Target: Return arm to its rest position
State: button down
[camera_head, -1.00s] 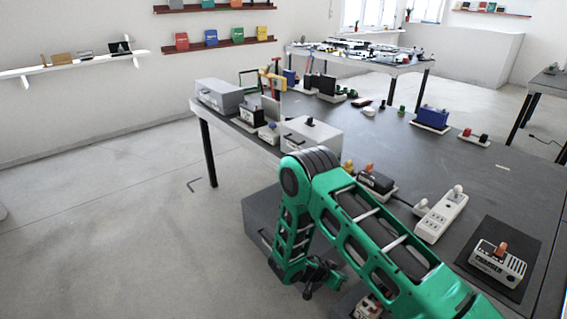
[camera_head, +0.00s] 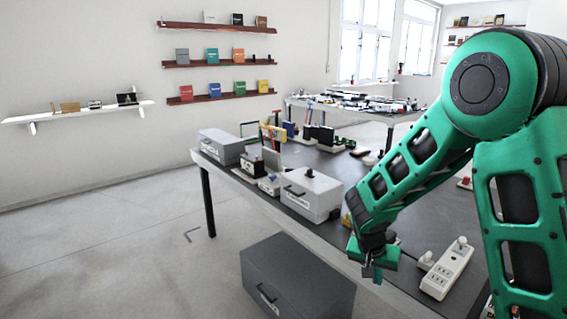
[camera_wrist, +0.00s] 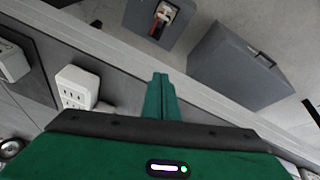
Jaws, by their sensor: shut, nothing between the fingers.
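My green arm fills the right side of the head view, bent with its forearm sloping down to the left. My gripper (camera_head: 372,272) hangs at the end of it, near the front edge of the dark table (camera_head: 330,232). In the wrist view my gripper (camera_wrist: 160,82) shows its green fingers together, with nothing between them. It is apart from the objects around it.
A grey toolbox (camera_head: 311,194) stands on the table left of my gripper. A dark grey box (camera_head: 295,280) is on the floor below. A white power strip (camera_head: 447,268) lies right of my gripper. The floor at left is clear.

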jog(key=s+d+r+n+t+y, duration=0.1)
jog(key=s+r+n+y, duration=0.15)
jog(key=s+r, duration=0.65)
jog(key=s+d+r+n+t+y, duration=0.15)
jog(key=s+r+n, duration=0.25)
jog(key=s+r, duration=0.45)
jog(key=s+d+m+g, duration=0.2)
jog(key=s+d, duration=0.3)
jog(key=s, duration=0.3)
jog(key=s+d+f+m+g, duration=0.1)
jog(key=s+d+m+g, duration=0.2)
jog(key=s+d, duration=0.3)
jog(key=shift+s+d+f+m, duration=0.2)
jog(key=shift+s+f+m, duration=0.1)
jog(key=shift+s+m, duration=0.7)
jog(key=shift+w+f+g, duration=0.25)
jog(key=shift+w, duration=0.35)
